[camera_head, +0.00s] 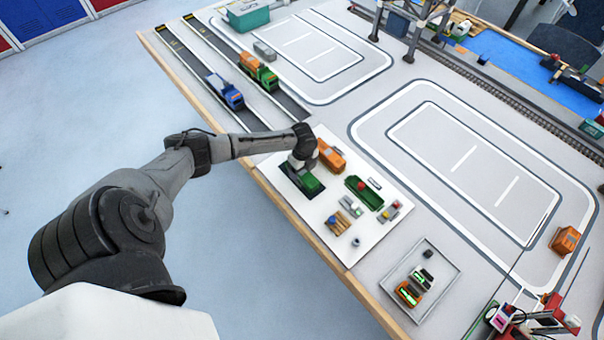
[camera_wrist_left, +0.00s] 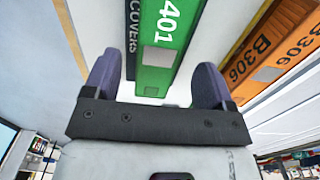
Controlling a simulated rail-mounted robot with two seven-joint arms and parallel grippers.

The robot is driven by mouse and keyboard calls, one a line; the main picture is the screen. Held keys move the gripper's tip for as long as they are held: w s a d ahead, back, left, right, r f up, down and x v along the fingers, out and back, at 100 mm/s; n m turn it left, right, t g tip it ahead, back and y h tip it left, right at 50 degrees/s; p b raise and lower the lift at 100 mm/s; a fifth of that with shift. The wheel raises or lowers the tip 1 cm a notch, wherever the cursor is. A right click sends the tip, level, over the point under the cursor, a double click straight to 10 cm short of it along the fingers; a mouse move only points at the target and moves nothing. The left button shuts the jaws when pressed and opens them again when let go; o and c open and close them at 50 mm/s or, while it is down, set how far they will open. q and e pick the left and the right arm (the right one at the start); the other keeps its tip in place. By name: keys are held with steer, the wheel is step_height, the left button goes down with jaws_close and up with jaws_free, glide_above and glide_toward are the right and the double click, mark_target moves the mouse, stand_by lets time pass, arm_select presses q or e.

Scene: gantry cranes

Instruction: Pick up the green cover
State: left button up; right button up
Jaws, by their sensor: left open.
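The green cover (camera_head: 309,182) lies by the dark mat (camera_head: 291,179) on the white board, partly hidden by my left gripper in the head view. In the left wrist view the green cover (camera_wrist_left: 168,35), marked 401, lies beside a dark strip (camera_wrist_left: 130,40) lettered COVERS. My left gripper (camera_head: 297,164) is just above it at the board's left side. In the left wrist view its two fingers (camera_wrist_left: 156,66) stand apart on either side of the cover's near end. The gripper is open and empty. Contact with the cover cannot be told. My right gripper is out of view.
An orange container (camera_head: 331,156) marked B306 stands close to the right of my left gripper. A green tray (camera_head: 352,182) and several small parts lie further along the board. A grey tray (camera_head: 448,261) lies nearer. Toy trucks (camera_head: 225,91) stand behind.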

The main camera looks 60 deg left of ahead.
mark_target(303, 172)
arm_select(q)
steer(key=shift+s+d+f, duration=0.1)
steer(key=shift+f, duration=1.65)
steer(key=c, duration=1)
steer(key=shift+r, duration=0.1)
